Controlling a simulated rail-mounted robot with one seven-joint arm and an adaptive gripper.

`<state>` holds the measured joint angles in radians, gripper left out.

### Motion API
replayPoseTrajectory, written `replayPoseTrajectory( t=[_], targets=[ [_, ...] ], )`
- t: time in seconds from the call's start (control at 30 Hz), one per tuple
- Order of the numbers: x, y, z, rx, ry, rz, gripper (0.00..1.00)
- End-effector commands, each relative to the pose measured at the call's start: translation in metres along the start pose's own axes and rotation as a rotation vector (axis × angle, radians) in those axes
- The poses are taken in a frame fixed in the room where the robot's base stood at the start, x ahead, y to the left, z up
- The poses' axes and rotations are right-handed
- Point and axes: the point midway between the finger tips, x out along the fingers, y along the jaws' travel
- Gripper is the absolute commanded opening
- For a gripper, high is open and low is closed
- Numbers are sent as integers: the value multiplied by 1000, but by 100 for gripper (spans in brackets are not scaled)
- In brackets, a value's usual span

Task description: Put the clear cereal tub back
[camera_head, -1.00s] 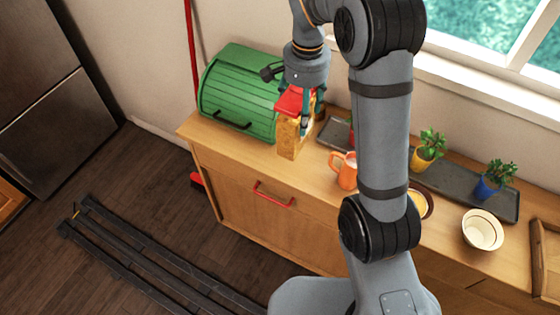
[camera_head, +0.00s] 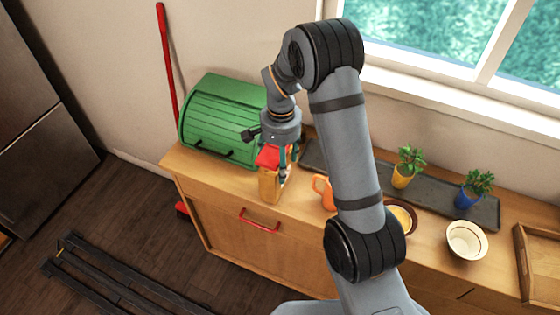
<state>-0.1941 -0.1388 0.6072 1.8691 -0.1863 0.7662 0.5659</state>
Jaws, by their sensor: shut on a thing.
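The clear cereal tub (camera_head: 269,185) has a red lid and golden-brown contents. My gripper (camera_head: 280,162) is shut on the tub near its lid and points down. The tub is upright over the wooden counter (camera_head: 225,188), just right of the green bread box. I cannot tell whether its base touches the counter. Part of the tub's right side is hidden by my gripper fingers.
The green bread box (camera_head: 215,125) stands close on the left. An orange mug (camera_head: 322,190) stands to the right, partly behind my arm. A dark tray (camera_head: 435,187) holds potted plants along the wall. A white bowl (camera_head: 466,240) sits further right.

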Motion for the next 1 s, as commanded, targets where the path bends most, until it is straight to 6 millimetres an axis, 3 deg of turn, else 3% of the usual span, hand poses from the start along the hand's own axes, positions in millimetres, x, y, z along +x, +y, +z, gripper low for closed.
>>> replayPoseTrajectory(
  t=[0.13, 0.17, 0.4, 0.77, 0.87, 1.0],
  targets=[
    [5, 0, 0, -1, 1, -1, 28],
    [3, 0, 0, -1, 0, 0, 67],
    [3, 0, 0, -1, 0, 0, 81],
    [1, 0, 0, -1, 0, 0, 84],
    [-5, -1, -1, -1, 2, -2, 84],
    [-28, -1, -1, 0, 5, -5, 84]
  ],
)
